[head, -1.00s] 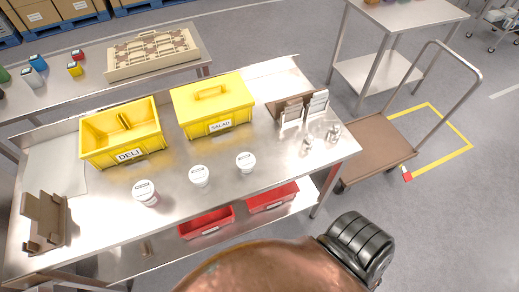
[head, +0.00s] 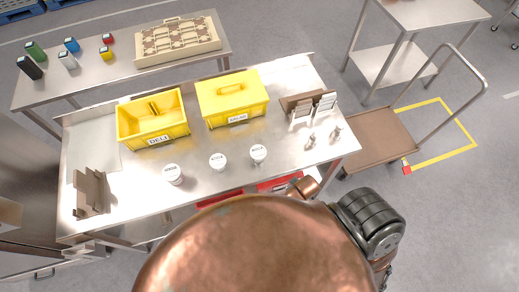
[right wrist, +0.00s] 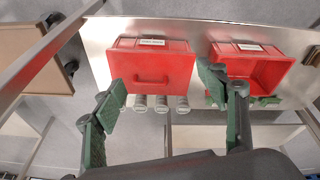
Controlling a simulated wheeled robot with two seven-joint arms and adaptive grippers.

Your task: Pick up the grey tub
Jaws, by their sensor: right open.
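Three small pale tubs with white lids stand in a row along the front of the steel table: a left one (head: 172,174), a middle one (head: 218,162) and a right one (head: 258,153). Their labels are too small to read, and I cannot tell which is the grey tub. In the right wrist view, several pale cylinders (right wrist: 161,103) show just below a red bin. My right gripper (right wrist: 163,80) is open and empty, its green fingers spread in front of the red bins. It is hidden in the head view. My left gripper is not in view.
Behind the tubs stand a yellow DELI bin (head: 153,119) and a lidded yellow SALAD bin (head: 232,98). A brown holder (head: 91,192) is at the table's left. Red bins (right wrist: 151,70) sit below the tabletop. A trolley (head: 377,143) stands to the right.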

